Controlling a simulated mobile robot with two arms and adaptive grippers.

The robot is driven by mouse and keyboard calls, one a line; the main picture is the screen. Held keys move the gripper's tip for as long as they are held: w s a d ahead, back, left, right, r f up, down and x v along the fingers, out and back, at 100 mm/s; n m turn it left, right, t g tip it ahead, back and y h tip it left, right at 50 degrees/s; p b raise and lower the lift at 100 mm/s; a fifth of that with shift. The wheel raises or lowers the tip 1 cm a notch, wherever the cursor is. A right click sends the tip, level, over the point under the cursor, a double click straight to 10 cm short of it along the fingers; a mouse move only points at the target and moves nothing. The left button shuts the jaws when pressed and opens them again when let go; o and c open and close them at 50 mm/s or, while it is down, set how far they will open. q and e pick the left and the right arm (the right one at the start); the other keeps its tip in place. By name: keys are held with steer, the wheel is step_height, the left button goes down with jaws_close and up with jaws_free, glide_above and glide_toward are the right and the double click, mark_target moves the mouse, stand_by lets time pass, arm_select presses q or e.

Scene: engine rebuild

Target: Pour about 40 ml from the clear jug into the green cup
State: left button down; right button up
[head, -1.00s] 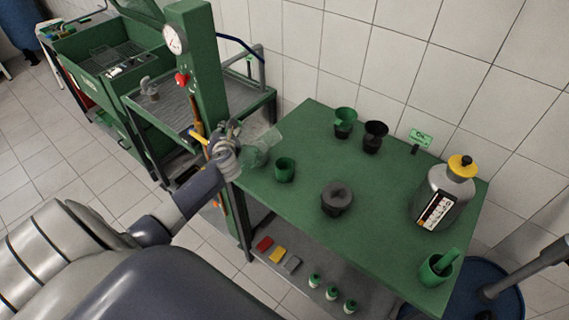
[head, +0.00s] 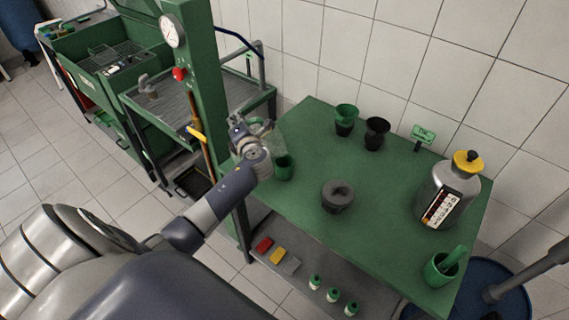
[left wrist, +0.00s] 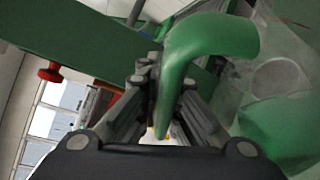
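The clear jug (head: 279,141) is see-through and is partly hidden behind my left gripper (head: 254,138) in the head view. It is at the left end of the green table, just behind the green cup. In the left wrist view its green handle (left wrist: 205,42) runs down between the fingers of my left gripper (left wrist: 158,125), which is shut on it. The jug's clear wall (left wrist: 282,70) is at the right there. The green cup (head: 284,169) stands upright on the table, its left edge hidden by my wrist. I cannot tell the jug's exact tilt or liquid level. My right gripper is out of view.
The green table (head: 390,185) also bears a dark round pot (head: 337,196), two funnel-topped cups (head: 345,119) (head: 376,133), a large yellow-capped bottle (head: 448,193) and a green container (head: 441,268). A green press post (head: 197,90) stands close left. The table's middle is mostly clear.

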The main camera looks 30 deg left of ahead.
arm_select(q)
steer(key=shift+w+d+r+b, duration=0.15)
steer(key=shift+w+d+b, duration=0.15)
steer(key=shift+b, duration=0.15)
steer(key=shift+w+d+r+m+y+b, duration=0.2)
steer(key=shift+d+m+y+b, duration=0.15)
steer(key=shift+m+b, duration=0.3)
steer(key=shift+w+d+r+m+p, duration=0.2)
steer(key=shift+d+r+m+p, duration=0.15)
steer(key=shift+r+p, duration=0.35)
steer(key=shift+f, duration=0.25)
steer(key=shift+a, duration=0.15)
steer(key=shift+s+a, duration=0.2)
steer(key=shift+s, duration=0.1)
steer(key=shift+s+a+r+p, duration=0.15)
steer(key=shift+s+a+p, duration=0.15)
steer(key=shift+s+a, duration=0.3)
steer(key=shift+w+a, duration=0.1)
steer(key=shift+a, duration=0.05)
steer(key=shift+r+p, duration=0.2)
steer(key=shift+p, duration=0.15)
